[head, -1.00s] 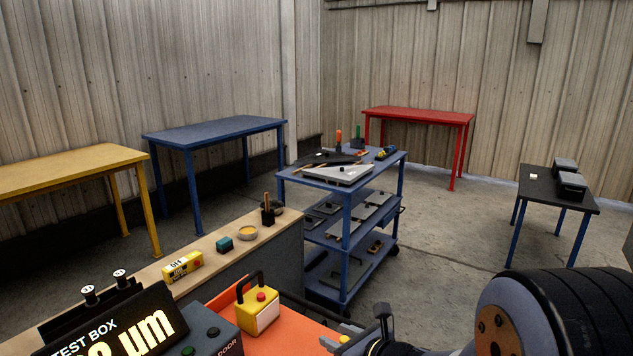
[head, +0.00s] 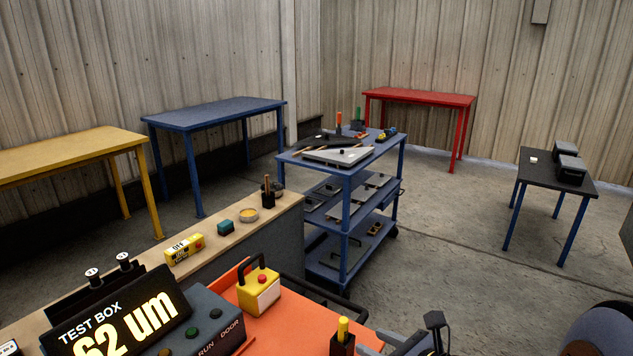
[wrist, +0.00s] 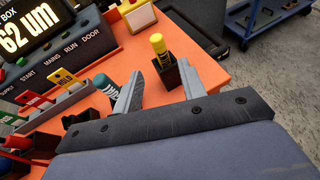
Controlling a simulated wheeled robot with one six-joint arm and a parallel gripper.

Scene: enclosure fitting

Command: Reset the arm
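My gripper (wrist: 158,88) shows in the wrist view with its two grey fingers spread apart and nothing between them. It hangs over the orange bench top (wrist: 215,62). A yellow marker (wrist: 158,45) stands in a small black holder (wrist: 168,76) just beyond the gap between the fingers; I cannot tell whether a finger touches the holder. In the head view the marker (head: 343,327) is at the bottom edge. Part of my arm shows at the lower right there, and the fingers are mostly out of frame.
The test box (head: 125,318) reads "62 um". A yellow box with a red button (head: 258,290) sits on the orange bench. A blue cart (head: 345,195) with plates stands beyond. A black table (head: 560,180) is at right. Open floor lies between the cart and that table.

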